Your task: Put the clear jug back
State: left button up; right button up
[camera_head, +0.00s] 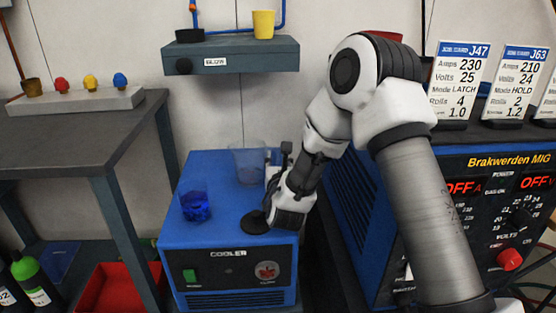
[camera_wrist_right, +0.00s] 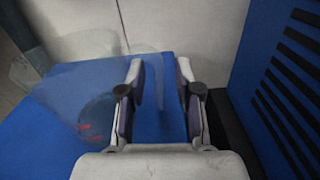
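The clear jug (camera_head: 248,165) stands upright on the blue cooler (camera_head: 225,235), near its back. It also shows as a see-through shape on the left of the right wrist view (camera_wrist_right: 85,95). My right gripper (camera_head: 274,167) is at the jug's right side, low over the cooler top. In the wrist view its two fingers (camera_wrist_right: 160,90) are apart, with a thin clear strip, seemingly the jug's handle, between them. Contact cannot be made out. My left gripper is not in view.
The blue welder (camera_head: 470,220) rises close on the right. A wall shelf (camera_head: 240,62) hangs above, and a grey bench (camera_head: 130,125) stands left.

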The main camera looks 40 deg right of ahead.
jog(key=shift+r+p, duration=0.25)
jog(key=shift+p, duration=0.05)
jog(key=v, duration=1.2)
jog(key=shift+s+f, duration=0.1)
